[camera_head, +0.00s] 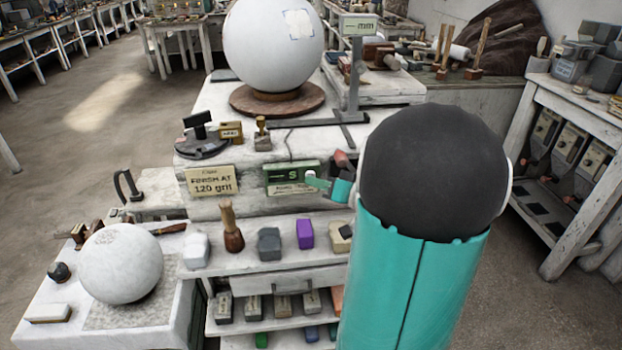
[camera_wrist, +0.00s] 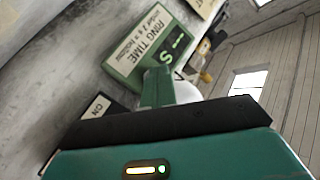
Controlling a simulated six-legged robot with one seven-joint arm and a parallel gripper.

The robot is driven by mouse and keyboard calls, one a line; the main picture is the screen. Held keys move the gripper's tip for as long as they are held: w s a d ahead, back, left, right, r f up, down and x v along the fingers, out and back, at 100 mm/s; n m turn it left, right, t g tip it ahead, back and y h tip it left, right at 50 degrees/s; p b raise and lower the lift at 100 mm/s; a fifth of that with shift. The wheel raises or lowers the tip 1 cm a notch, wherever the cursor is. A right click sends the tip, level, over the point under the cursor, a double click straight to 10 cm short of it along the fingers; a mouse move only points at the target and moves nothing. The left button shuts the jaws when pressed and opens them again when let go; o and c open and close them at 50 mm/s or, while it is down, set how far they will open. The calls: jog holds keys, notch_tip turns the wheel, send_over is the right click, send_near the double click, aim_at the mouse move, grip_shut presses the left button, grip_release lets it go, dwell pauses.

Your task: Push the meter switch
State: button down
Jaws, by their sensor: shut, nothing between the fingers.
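The meter is a small green box (camera_head: 292,172) with a lit "S" on its dark display, on the front of the stone block. In the wrist view the green meter (camera_wrist: 150,50) appears tilted, with a "RING TIME" label and the lit "S". My teal gripper (camera_head: 318,182) is shut and empty, its tip at the meter's right end. In the wrist view the gripper's tip (camera_wrist: 157,74) overlaps the meter's lower edge; I cannot tell whether they touch. A small white spot shows beside the tip in the head view. The switch cannot be clearly made out and may be hidden.
A large white sphere (camera_head: 273,48) rests on a brown turntable (camera_head: 250,102) above. A "FINISH AT 120 grit" sign (camera_head: 209,181) stands left of the meter. A wooden-handled tool (camera_head: 230,228) and several small blocks line the shelf below. My arm covers the right side.

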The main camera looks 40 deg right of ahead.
jog(key=shift+w+d, duration=0.2)
jog(key=shift+w, duration=0.05)
jog(key=shift+r, duration=0.1)
jog(key=shift+s+a, duration=0.2)
jog(key=shift+s, duration=0.1)
dwell(0.3)
jog(key=s+a, duration=0.3)
jog(key=s, duration=0.2)
jog(key=shift+a, duration=0.25)
jog(key=shift+d, duration=0.1)
dwell(1.3)
